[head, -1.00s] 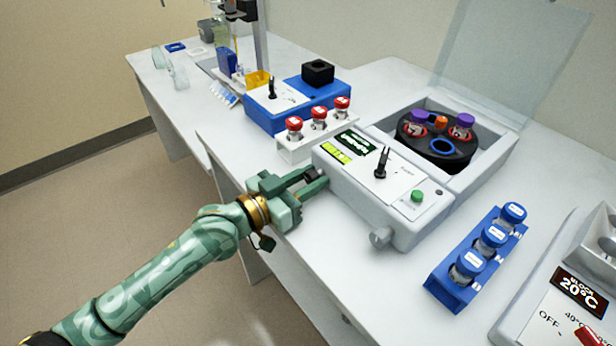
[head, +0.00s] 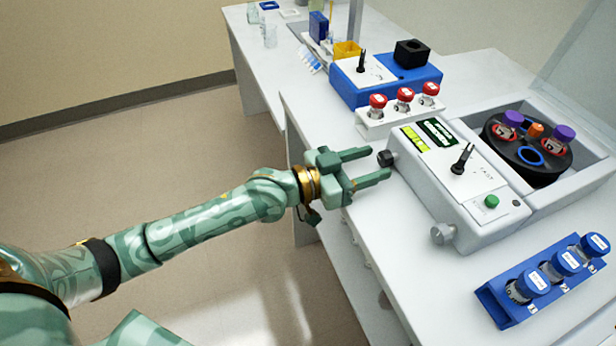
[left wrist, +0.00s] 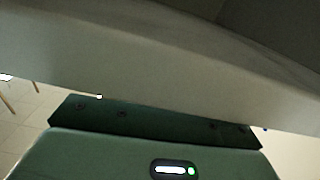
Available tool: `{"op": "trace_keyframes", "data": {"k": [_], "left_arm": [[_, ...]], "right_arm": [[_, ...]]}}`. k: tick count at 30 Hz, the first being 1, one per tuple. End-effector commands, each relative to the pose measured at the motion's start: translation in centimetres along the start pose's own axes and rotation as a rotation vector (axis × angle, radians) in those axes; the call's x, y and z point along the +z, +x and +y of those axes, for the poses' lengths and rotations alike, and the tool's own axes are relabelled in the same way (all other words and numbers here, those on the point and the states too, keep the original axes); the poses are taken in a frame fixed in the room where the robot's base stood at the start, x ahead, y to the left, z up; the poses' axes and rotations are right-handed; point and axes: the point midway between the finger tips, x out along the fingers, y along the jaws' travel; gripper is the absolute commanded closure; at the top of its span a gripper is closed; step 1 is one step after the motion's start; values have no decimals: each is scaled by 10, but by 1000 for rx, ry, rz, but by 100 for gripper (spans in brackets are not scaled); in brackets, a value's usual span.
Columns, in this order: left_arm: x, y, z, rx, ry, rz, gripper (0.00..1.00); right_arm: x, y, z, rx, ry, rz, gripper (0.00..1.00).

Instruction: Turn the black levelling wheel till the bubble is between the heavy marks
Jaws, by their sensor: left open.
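The black levelling wheel (head: 386,158) sticks out of the left side of the white centrifuge (head: 455,205). The yellow-green bubble level (head: 414,138) is on the panel top near the wheel; its bubble and marks are too small to read. My left gripper (head: 378,163) is open and empty, its fingers pointing at the wheel. In the head view the wheel shows by the fingertips, not gripped; I cannot tell whether they touch. The left wrist view shows my green gripper body (left wrist: 150,150) below a pale surface, with no wheel visible. My right gripper is out of view.
A white rack with red-capped vials (head: 404,95) stands behind the wheel, beside a blue device (head: 415,85). A grey knob (head: 443,234) juts from the centrifuge's front. A blue rack (head: 492,300) of blue-capped vials stands at lower right. Open floor lies left of the bench.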

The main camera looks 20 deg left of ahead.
Motion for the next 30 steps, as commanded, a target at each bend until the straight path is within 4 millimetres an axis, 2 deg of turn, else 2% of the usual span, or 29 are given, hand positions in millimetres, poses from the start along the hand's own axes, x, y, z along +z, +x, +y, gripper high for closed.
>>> {"op": "trace_keyframes", "data": {"k": [3,9,15,20,30], "left_arm": [[-1,-34,0,0,4,-6,50],[-1,-88,0,0,2,-7,50],[0,-122,0,-1,1,-5,50],[0,-132,0,0,0,-2,50],[5,-133,-4,-12,4,-9,50]], "right_arm": [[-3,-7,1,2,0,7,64],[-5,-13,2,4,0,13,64],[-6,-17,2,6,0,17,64],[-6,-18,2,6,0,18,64],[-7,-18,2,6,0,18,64]]}}
